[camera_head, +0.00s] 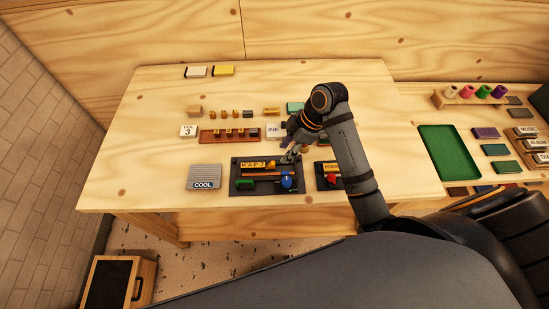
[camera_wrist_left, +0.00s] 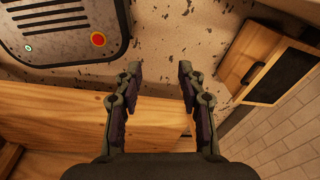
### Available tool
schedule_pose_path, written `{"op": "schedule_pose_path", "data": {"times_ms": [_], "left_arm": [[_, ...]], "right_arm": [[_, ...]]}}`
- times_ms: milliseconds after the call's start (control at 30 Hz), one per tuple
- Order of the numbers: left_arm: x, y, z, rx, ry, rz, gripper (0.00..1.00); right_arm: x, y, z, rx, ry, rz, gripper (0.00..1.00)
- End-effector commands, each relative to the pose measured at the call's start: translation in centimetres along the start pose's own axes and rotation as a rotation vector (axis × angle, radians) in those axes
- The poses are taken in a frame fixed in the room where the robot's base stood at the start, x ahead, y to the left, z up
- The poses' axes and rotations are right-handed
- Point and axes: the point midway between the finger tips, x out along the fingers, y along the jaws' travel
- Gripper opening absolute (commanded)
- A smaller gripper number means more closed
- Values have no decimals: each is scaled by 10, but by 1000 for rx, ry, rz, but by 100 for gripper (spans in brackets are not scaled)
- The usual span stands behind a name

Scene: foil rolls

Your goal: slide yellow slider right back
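A dark panel (camera_head: 237,187) labelled MAP 7 lies near the front edge of the table. The small yellow slider (camera_head: 271,164) shows on its upper part, right of the label. My right gripper (camera_head: 289,157) is just right of the yellow slider, over the panel's upper right corner. Its fingers point down; whether they are open or shut, or touch anything, is too small to tell. My left gripper (camera_wrist_left: 160,78) is open and empty in the left wrist view, above the floor and a wooden edge. It does not show in the head view.
A second dark panel (camera_head: 322,181) stands to the right, partly behind my arm. A grey COOL block (camera_head: 204,176) lies left. A green tray (camera_head: 449,150) lies on the right side table.

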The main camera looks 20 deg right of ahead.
Motion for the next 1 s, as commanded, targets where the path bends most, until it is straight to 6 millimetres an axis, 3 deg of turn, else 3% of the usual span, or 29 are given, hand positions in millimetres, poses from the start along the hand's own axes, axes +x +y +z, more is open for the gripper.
{"op": "schedule_pose_path", "data": {"times_ms": [67, 167, 400, 467, 767, 1000], "left_arm": [[-5, 0, 18, 1, -25, 0, 40], [-9, 0, 20, 1, -27, 0, 40], [-15, -2, -37, -2, 57, -1, 40], [-15, -2, -40, -2, 61, -1, 40], [-14, -1, -5, 0, 9, 0, 40], [-14, -1, -7, 0, 11, 0, 40]], "right_arm": [[16, -2, -2, 4, 4, -7, 39], [38, -2, -2, 4, 2, -6, 39], [77, -1, -1, 2, 1, -1, 39], [82, -1, 0, 3, 0, -1, 39], [86, 0, 0, 2, -1, 1, 39], [86, 0, 0, 2, -1, 1, 7]]}}
